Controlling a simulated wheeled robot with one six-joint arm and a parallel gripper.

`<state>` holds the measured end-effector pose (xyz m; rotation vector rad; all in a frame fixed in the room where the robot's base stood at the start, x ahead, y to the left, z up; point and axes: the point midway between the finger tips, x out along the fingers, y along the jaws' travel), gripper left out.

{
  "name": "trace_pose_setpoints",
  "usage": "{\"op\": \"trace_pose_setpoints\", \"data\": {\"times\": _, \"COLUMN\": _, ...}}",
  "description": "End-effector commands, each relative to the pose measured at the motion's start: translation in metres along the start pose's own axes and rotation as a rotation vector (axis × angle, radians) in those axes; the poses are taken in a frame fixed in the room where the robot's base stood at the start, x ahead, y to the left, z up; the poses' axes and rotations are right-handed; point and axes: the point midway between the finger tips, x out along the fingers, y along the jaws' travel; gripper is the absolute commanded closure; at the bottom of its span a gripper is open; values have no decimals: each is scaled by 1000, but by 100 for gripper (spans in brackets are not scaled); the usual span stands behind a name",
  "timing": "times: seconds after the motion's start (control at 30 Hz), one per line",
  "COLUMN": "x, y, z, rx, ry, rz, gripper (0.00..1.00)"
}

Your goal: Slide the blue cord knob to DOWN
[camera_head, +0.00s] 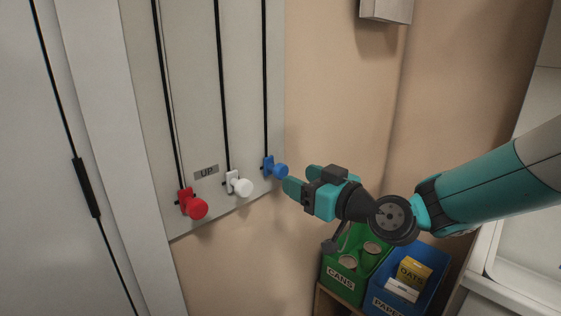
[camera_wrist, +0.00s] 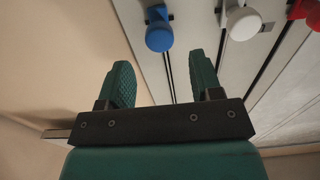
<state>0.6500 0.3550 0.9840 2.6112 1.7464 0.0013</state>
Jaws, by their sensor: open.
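The blue knob (camera_head: 280,170) sits on the rightmost dark cord line of a pale wall panel, near the panel's bottom edge. It also shows in the wrist view (camera_wrist: 158,37), with its round end towards the fingers. My gripper (camera_head: 300,179) is just right of the blue knob in the head view. In the wrist view its two green fingers (camera_wrist: 161,60) are apart with nothing between them. The blue knob lies beyond the fingertips, in line with the gap, and looks untouched. A label reading UP (camera_head: 206,172) is on the panel between the red and white knobs.
A white knob (camera_head: 240,187) and a red knob (camera_head: 196,207) sit left of the blue one on their own lines. A green CANS bin (camera_head: 341,279) and a blue bin (camera_head: 381,299) stand below my arm.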

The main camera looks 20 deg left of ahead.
Motion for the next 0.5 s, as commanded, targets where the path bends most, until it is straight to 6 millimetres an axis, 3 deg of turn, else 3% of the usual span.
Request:
{"op": "trace_pose_setpoints", "data": {"times": 0.2, "x": 44, "y": -1, "z": -2, "rx": 0, "ry": 2, "rz": -1, "gripper": 41}}
{"op": "trace_pose_setpoints", "data": {"times": 0.5, "x": 67, "y": 0, "z": 0, "rx": 0, "ry": -1, "rz": 1, "gripper": 41}}
